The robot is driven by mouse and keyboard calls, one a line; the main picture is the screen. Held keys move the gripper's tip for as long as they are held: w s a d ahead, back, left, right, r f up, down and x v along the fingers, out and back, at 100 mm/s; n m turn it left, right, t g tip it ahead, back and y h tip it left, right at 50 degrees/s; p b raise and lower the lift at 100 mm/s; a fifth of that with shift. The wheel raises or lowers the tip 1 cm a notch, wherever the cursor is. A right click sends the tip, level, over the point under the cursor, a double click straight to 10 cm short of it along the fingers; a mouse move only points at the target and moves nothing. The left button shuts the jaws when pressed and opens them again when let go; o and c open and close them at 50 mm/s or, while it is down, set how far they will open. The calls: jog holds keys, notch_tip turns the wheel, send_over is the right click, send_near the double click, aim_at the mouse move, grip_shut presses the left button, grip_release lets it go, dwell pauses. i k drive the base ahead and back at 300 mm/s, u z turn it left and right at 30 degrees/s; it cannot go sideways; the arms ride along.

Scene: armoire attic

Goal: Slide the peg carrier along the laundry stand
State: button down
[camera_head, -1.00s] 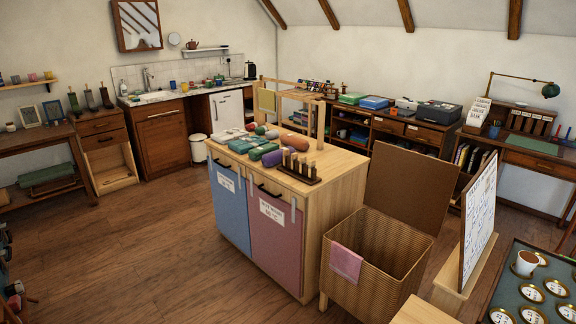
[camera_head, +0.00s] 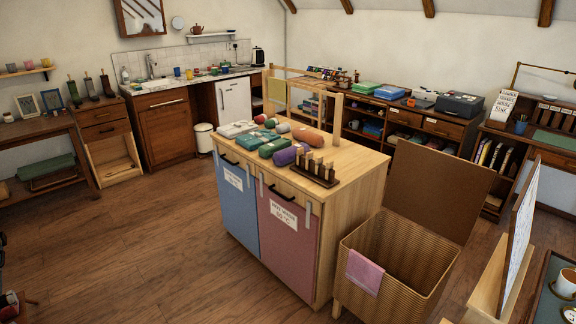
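The laundry stand (camera_head: 352,170) is a wooden cabinet in the middle of the room, with a blue front (camera_head: 238,208) and a pink front (camera_head: 288,248), each with a white label. A dark peg carrier (camera_head: 312,178) with several upright wooden pegs sits on its top, near the front right edge. Rolled and folded cloths lie beside it, including a purple roll (camera_head: 289,154) right against its left end or close to it. My gripper is not in view.
An open wicker basket (camera_head: 390,280) with a raised lid and a pink cloth (camera_head: 365,271) stands right of the stand. A board on a wooden base (camera_head: 512,240) is at the right. The wooden floor (camera_head: 150,250) at left is clear.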

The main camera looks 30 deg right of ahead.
aim_at(319, 179)
jog(key=u, duration=0.6)
jog(key=i, duration=1)
jog(key=u, duration=0.35)
